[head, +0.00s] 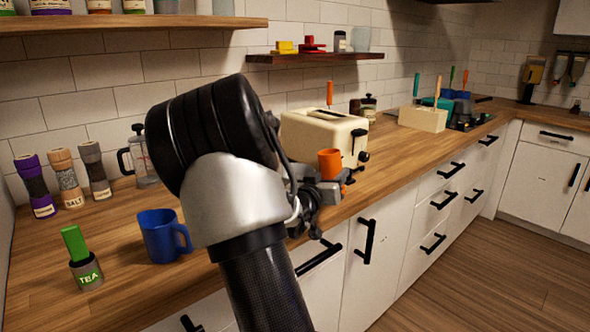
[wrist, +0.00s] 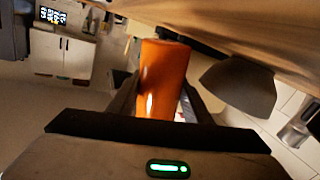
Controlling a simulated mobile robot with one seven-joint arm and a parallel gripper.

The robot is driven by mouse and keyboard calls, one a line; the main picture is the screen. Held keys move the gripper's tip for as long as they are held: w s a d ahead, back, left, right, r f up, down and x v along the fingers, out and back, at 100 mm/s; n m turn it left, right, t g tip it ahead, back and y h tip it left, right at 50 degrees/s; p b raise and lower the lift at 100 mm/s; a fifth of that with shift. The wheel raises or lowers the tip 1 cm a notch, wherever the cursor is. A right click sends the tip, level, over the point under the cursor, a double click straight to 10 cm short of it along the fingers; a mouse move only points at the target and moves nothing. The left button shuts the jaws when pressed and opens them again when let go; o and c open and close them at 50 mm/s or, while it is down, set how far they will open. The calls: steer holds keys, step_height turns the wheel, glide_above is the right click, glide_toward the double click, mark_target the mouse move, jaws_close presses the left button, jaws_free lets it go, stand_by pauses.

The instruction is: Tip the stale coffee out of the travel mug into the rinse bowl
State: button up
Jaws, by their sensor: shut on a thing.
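My gripper (head: 322,188) is shut on an orange cup-like cylinder, which I take as the travel mug (head: 330,163). In the head view it looks about upright near the counter's front edge, before the toaster. The wrist view shows the orange mug (wrist: 163,75) between my two fingers (wrist: 155,105). Its inside and any coffee are hidden from both views. A grey bowl-like shape (wrist: 240,88), perhaps the rinse bowl, is beside the mug in the wrist view, apart from it. In the head view I cannot make out a bowl; my arm covers part of the counter.
A cream toaster (head: 318,135) stands behind the mug. A utensil box (head: 422,118) is further right. Drawer handles stick out below the counter edge.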

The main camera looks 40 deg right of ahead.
mark_target(321, 167)
steer(key=shift+w+a+r+n+p, duration=0.15)
steer(key=shift+w+r+n+p, duration=0.25)
steer(key=shift+n+p, duration=0.5)
steer(key=r+p, duration=0.1)
steer(key=p, duration=0.1)
steer(key=r+n+p, duration=0.1)
steer(key=p, duration=0.1)
steer(key=shift+w+a+p, duration=0.1)
steer(key=shift+w+p, duration=0.2)
steer(key=shift+w, duration=0.05)
steer(key=n+p, duration=0.1)
steer(key=r+p, duration=0.1)
steer(key=p, duration=0.1)
steer(key=shift+w+a+n, duration=0.2)
steer(key=shift+w+n, duration=0.2)
steer(key=n+p, duration=0.1)
steer(key=n+g+p, duration=0.1)
steer(key=shift+f+p, duration=0.3)
steer(key=shift+f+n, duration=0.15)
steer(key=shift+n, duration=0.15)
steer(key=shift+s+f+n+g+p, duration=0.1)
steer(key=shift+f+n+g+p, duration=0.15)
steer(key=shift+n+p, duration=0.7)
steer(key=shift+f+n+g+p, duration=0.15)
steer(key=shift+f+n+p, duration=0.05)
steer(key=shift+n+p, duration=0.75)
